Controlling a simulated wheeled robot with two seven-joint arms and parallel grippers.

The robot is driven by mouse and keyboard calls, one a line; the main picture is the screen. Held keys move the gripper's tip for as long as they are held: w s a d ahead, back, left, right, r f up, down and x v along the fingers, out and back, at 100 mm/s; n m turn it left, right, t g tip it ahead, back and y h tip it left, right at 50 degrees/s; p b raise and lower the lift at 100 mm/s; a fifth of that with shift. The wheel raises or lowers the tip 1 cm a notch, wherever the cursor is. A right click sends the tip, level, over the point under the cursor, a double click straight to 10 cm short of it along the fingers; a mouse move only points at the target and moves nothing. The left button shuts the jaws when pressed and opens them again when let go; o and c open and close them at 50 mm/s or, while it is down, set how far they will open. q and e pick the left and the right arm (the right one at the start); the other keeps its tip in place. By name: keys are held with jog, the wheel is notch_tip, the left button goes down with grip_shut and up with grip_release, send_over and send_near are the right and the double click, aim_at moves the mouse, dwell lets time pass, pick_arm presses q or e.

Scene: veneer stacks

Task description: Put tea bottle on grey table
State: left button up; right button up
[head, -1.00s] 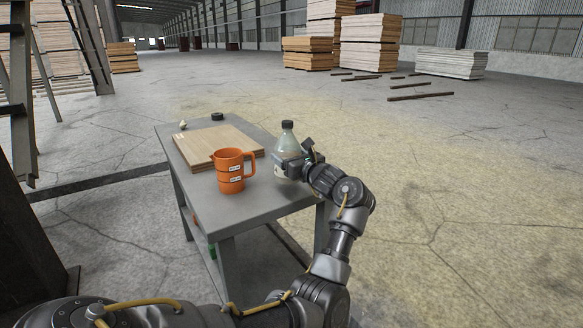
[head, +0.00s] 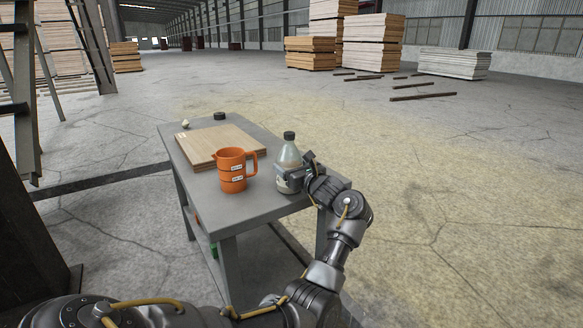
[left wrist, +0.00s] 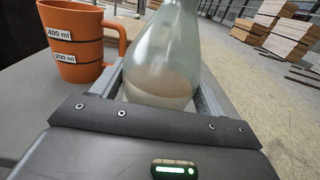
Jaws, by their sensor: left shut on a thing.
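The tea bottle (head: 288,157) is clear with a dark cap and pale liquid low inside. It is upright at the right edge of the grey table (head: 252,207), at about table-top height; I cannot tell whether its base touches the top. My left gripper (head: 290,178) is shut around the bottle's lower body from the right. In the left wrist view the bottle (left wrist: 165,60) stands between the two fingers. Its base is hidden there by the gripper. My right gripper is not in view.
An orange measuring cup (head: 231,172) stands just left of the bottle. Wooden boards (head: 220,143) lie behind it. A small dark round item (head: 219,116) and a small pale item (head: 185,124) are at the table's far end. The table's front part is bare.

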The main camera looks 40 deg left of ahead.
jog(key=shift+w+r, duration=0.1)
pick_arm(q)
jog(key=o, duration=1.2)
jog(key=shift+c, duration=0.2)
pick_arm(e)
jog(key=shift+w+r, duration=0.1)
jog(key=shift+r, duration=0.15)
